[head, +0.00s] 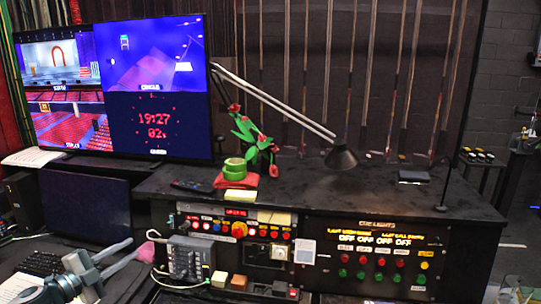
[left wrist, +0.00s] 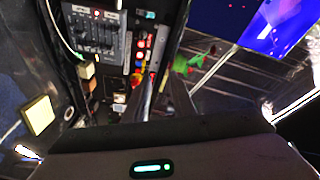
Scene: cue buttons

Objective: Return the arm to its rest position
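My left gripper (head: 132,250) is at the lower left of the head view, in front of the desk's control panels. Its two grey fingers point right and stand apart, with nothing seen between them. In the left wrist view the fingers (left wrist: 160,98) also show apart, in front of a panel with coloured buttons. The cue lights panel (head: 375,255) is to the right, with rows of red and green buttons and one yellow and one orange button. My left gripper is well away from it. A pinkish rounded thing (head: 146,252) is by the fingertips; I cannot tell what it is. My right gripper is not in view.
A grey intercom box (head: 184,258) with a cable is close right of my left gripper. A keyboard (head: 42,263) and dark monitor (head: 85,212) are at left.

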